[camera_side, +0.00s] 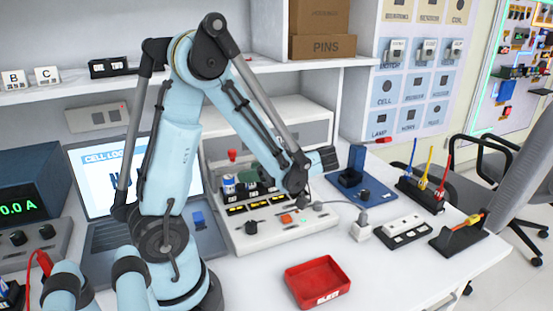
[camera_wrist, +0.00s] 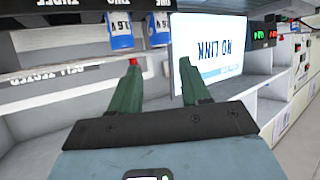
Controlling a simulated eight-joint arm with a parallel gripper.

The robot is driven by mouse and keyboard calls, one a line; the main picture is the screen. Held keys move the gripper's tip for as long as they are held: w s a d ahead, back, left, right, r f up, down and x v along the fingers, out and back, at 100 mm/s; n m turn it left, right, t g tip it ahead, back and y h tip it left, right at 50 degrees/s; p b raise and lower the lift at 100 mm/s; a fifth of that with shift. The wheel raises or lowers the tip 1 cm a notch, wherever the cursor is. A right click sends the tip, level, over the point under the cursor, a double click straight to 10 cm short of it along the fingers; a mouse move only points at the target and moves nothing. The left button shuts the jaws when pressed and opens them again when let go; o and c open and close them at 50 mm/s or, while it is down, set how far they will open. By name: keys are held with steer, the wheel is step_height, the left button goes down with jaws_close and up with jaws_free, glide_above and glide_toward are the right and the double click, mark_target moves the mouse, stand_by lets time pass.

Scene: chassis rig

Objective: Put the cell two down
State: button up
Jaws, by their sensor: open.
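Two blue-and-white cells stand on the white rig (camera_side: 285,240) in the side view, one (camera_side: 228,184) left of the other (camera_side: 247,179). The wrist view is upside down and shows blue cells (camera_wrist: 118,30) and (camera_wrist: 158,28) with voltage labels, near its top edge. In the side view the fingers are hard to make out near the rig.
A laptop (camera_side: 98,165) stands left of the rig; its screen (camera_wrist: 210,45) reads "NO LINK" in the wrist view. A red tray (camera_side: 318,283) lies in front. A blue stand (camera_side: 372,190), white plug (camera_side: 361,230) and socket strip (camera_side: 403,230) are at right. Bare table surrounds the tray.

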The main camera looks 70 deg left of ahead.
mark_target(228, 177)
steer(key=x, duration=0.9)
steer(key=shift+s+a+f, duration=0.2)
steer(key=shift+f, duration=0.2)
jaws_close()
steer(key=shift+r, duration=0.2)
